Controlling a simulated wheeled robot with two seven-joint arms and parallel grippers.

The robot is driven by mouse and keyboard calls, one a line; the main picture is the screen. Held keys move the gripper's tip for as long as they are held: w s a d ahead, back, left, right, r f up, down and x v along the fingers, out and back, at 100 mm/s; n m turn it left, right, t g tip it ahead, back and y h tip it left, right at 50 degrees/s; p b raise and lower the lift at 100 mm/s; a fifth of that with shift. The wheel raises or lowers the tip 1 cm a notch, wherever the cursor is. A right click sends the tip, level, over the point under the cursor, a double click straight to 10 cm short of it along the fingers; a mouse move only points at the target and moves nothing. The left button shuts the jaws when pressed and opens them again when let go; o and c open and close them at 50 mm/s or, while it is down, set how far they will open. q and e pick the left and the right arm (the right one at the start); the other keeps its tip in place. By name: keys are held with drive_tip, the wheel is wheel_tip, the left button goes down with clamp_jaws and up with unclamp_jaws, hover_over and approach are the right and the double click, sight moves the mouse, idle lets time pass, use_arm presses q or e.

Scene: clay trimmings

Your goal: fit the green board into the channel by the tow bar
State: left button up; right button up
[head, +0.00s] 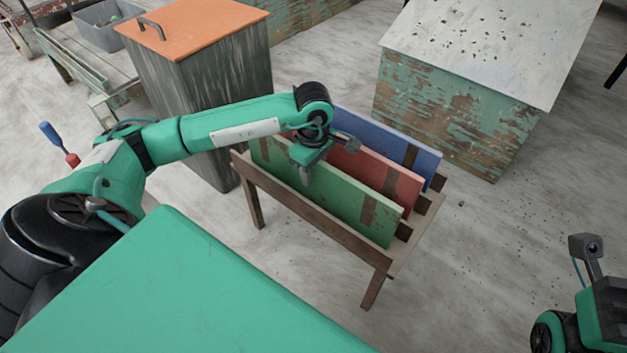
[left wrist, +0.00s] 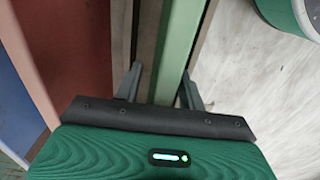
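The green board (head: 345,200) stands on its long edge in a slatted wooden rack (head: 330,233), in front of a red board (head: 385,183) and a blue board (head: 395,142). A brown band crosses it near its right end. My left gripper (head: 305,176) points down at its top edge. In the left wrist view, the fingers (left wrist: 162,90) are apart, one on each side of the green board's edge (left wrist: 180,45). A gap shows beside the left finger. I cannot pick out a tow bar. My right gripper's fingers are not visible.
A grey bin with an orange lid (head: 190,30) stands behind my left arm. A peeling green chest with a pale lid (head: 480,45) stands behind the rack. A slatted bench or cart (head: 85,60) is at the upper left.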

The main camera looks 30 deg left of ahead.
use_arm(q)
clamp_jaws()
drive_tip(key=shift+r, duration=0.15)
